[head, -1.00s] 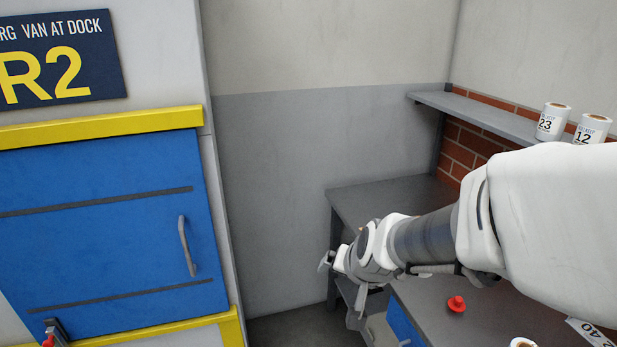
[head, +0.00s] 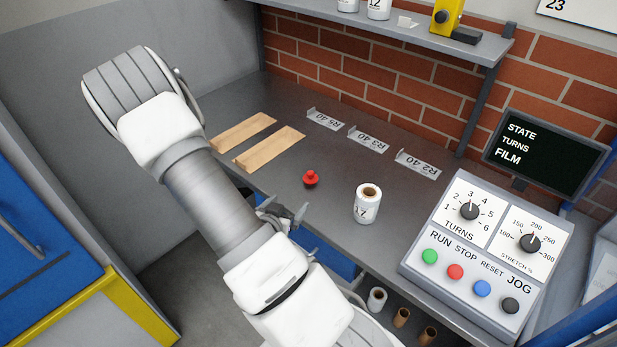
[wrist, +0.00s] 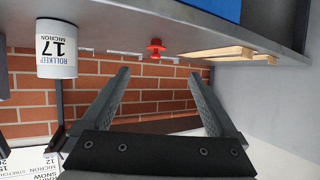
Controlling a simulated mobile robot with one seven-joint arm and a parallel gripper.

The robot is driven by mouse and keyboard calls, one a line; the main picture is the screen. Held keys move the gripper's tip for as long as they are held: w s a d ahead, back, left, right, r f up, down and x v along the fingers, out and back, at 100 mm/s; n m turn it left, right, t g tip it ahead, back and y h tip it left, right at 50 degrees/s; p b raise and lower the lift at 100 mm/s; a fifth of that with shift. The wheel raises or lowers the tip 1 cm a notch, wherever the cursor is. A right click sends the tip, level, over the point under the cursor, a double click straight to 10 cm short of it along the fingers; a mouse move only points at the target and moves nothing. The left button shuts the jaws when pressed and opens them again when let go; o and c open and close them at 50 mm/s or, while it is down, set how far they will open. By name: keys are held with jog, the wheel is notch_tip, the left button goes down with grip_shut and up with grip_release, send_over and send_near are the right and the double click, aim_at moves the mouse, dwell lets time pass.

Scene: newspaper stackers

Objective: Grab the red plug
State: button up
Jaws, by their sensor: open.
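The red plug (head: 311,179) stands on the grey bench top, a small knobbed piece with a wider round base. In the wrist view, which shows the bench upside down, the red plug (wrist: 156,47) sits just beyond the fingertips, near the middle between them. My gripper (wrist: 158,73) is open and empty, its two dark fingers spread apart. In the head view my gripper (head: 286,213) is at the bench's front edge, short of the plug and partly hidden by my arm.
A white film roll (head: 368,204) marked 17 stands right of the plug. Two wooden wedges (head: 270,148) lie to its left. Label plates (head: 368,139) lie behind. A control box (head: 475,255) stands at right. Bench around the plug is clear.

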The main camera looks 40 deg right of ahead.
jog(key=b, duration=0.2)
jog(key=d+b, duration=0.1)
jog(key=b, duration=0.3)
jog(key=shift+w+d+f+h, duration=0.25)
jog(key=shift+d+f+h, duration=0.05)
jog(key=shift+d+f, duration=0.1)
jog(key=d+b, duration=0.1)
jog(key=b, duration=0.6)
jog(key=shift+f, duration=0.35)
jog(key=b, duration=0.2)
send_near(310, 180)
jog(key=x, duration=0.4)
jog(key=shift+s+d, duration=0.1)
jog(key=shift+b+x, duration=0.35)
jog(key=shift+x, duration=2.25)
jog(key=c, duration=1.4)
